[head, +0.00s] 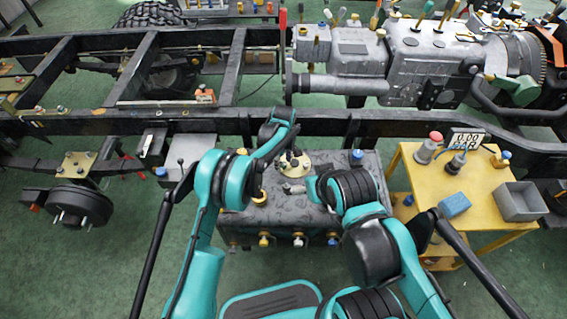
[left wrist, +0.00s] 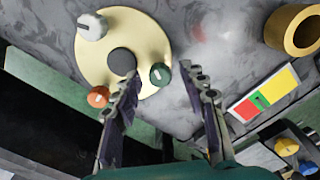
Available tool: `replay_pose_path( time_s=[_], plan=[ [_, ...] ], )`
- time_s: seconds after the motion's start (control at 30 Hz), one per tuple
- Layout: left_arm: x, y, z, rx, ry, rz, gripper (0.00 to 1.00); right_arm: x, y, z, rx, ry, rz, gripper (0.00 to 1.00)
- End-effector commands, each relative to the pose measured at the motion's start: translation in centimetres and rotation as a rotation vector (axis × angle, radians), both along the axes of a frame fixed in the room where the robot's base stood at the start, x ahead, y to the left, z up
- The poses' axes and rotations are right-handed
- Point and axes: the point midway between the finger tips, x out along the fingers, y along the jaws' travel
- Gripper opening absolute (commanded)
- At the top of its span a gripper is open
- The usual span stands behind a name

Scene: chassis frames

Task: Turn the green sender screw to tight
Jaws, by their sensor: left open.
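The green sender screw (left wrist: 160,74) sits on the edge of a cream round sender plate (left wrist: 125,22). A pale line marks its head. An orange screw (left wrist: 98,97) and a white knob (left wrist: 91,27) sit on the same plate. My left gripper (left wrist: 165,82) is open, with the green screw close to its left fingertip; I cannot tell if they touch. In the head view my left gripper (head: 281,148) is over the back of the sender plate (head: 298,160), and the green screw cannot be made out. My right gripper (head: 294,188) shows only as a small grey tip in front of the plate.
The plate is on the dark grey tank (head: 235,222). A red, yellow and green marker (left wrist: 265,95) and a brass ring (left wrist: 295,30) are beside it. A black chassis rail (head: 400,125) runs behind. A yellow table (head: 430,180) with a grey bin (head: 520,203) stands at right.

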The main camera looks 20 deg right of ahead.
Motion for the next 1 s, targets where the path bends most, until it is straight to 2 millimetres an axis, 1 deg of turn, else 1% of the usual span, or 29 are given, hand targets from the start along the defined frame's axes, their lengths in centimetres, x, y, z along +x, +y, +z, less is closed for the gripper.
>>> replay_pose_path(
  time_s=[0.17, 0.2, 0.27, 0.3, 0.33, 0.67, 0.87, 1.0],
  plan=[
    [0.0, 0.01, 0.08, 0.0, 0.0, 0.0, 0.43, 0.01, 0.0, 0.09, 0.0, 0.0, 0.0, 1.0],
    [0.0, 0.01, 0.08, 0.0, 0.0, 0.0, 0.32, 0.01, 0.0, 0.09, 0.0, 0.0, 0.0, 1.0],
    [0.0, 0.01, 0.09, 0.0, 0.0, 0.0, 0.16, 0.01, 0.0, 0.09, 0.0, 0.0, 0.0, 1.0],
    [0.0, 0.01, 0.09, 0.0, 0.0, 0.0, 0.06, 0.01, 0.0, 0.09, 0.0, 0.0, 0.0, 1.0],
    [0.0, 0.01, 0.09, 0.0, 0.0, 0.0, 0.0, 0.01, 0.0, 0.09, 0.0, 0.0, 0.0, 1.0],
    [-0.01, 0.01, 0.09, 0.0, 0.0, -0.018, 0.0, 0.01, 0.0, 0.06, 0.0, 0.0, 0.0, 1.0],
    [0.01, 0.0, 0.07, 0.0, 0.0, -0.1, 0.0, 0.01, 0.0, -0.03, 0.0, 0.0, 0.0, 1.0],
    [0.02, -0.01, 0.07, 0.0, 0.0, -0.2, 0.0, 0.0, 0.0, -0.12, 0.0, 0.0, 0.0, 1.0]
  ],
)
